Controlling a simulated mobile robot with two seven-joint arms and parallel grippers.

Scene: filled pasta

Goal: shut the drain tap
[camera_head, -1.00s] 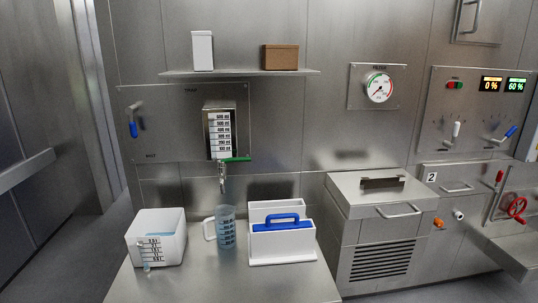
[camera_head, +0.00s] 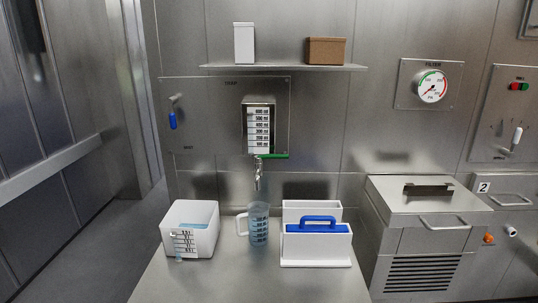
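The drain tap (camera_head: 258,176) sticks out of the wall below the graduated trap container (camera_head: 258,130). Its green lever (camera_head: 274,156) points to the right, roughly level. A clear measuring jug (camera_head: 258,226) with blue-tinted contents and a white handle stands upright on the table below the spout. I cannot make out whether liquid is running from the spout. Neither of my grippers shows in this view.
A white bin (camera_head: 205,216) stands left of the jug, and a white holder (camera_head: 334,253) with a blue-handled item (camera_head: 318,226) stands right. A shelf (camera_head: 282,68) with a white box (camera_head: 244,43) and a brown box (camera_head: 326,51) hangs above. The table's front (camera_head: 240,285) is clear.

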